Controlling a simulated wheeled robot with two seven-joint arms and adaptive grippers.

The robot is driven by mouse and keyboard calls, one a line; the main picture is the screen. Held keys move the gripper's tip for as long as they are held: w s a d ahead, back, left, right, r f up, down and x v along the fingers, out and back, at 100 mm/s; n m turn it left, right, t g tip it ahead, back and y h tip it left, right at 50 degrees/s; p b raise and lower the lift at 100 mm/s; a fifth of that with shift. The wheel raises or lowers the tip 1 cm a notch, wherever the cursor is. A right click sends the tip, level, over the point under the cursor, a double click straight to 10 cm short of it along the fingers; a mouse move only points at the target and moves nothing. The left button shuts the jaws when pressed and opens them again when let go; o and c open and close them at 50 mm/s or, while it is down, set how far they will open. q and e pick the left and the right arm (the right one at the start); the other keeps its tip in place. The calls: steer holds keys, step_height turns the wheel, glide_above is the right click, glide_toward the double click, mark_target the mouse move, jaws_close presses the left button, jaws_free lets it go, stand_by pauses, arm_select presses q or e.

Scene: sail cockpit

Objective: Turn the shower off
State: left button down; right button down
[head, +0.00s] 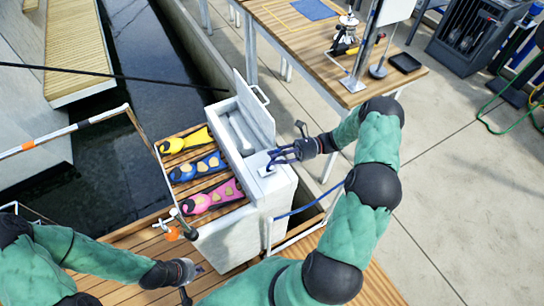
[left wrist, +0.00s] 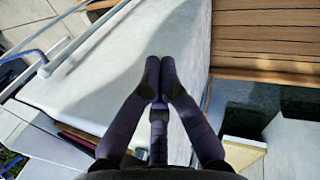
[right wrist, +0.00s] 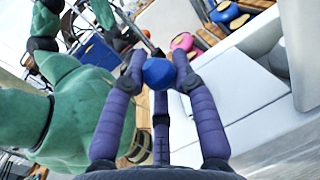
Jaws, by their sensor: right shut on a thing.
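A blue round knob (right wrist: 159,74) shows in the right wrist view. My right gripper (head: 272,158) has its two fingers closed around it, one on each side, over the top of a white locker block (head: 281,183) in the head view. The fingers hide most of the knob in the head view. I cannot tell which way it is turned, and I see no running water. My left gripper (head: 187,276) is low in the head view, away from the knob. In the left wrist view its fingertips (left wrist: 160,77) are together with nothing between them.
The white locker lid (head: 256,107) stands open behind the knob. A wooden workbench (head: 300,32) stands behind.

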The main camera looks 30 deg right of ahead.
steer(key=shift+s+a+f, duration=0.15)
steer(key=shift+a+f, duration=0.1)
steer(key=shift+f, duration=0.1)
steer(key=c, duration=1.1)
jaws_free()
steer(key=shift+o, duration=0.2)
steer(key=shift+r, duration=0.1)
steer(key=shift+d, duration=0.1)
steer(key=shift+d+r, duration=0.1)
steer(key=shift+d, duration=0.1)
steer(key=v, duration=1.1)
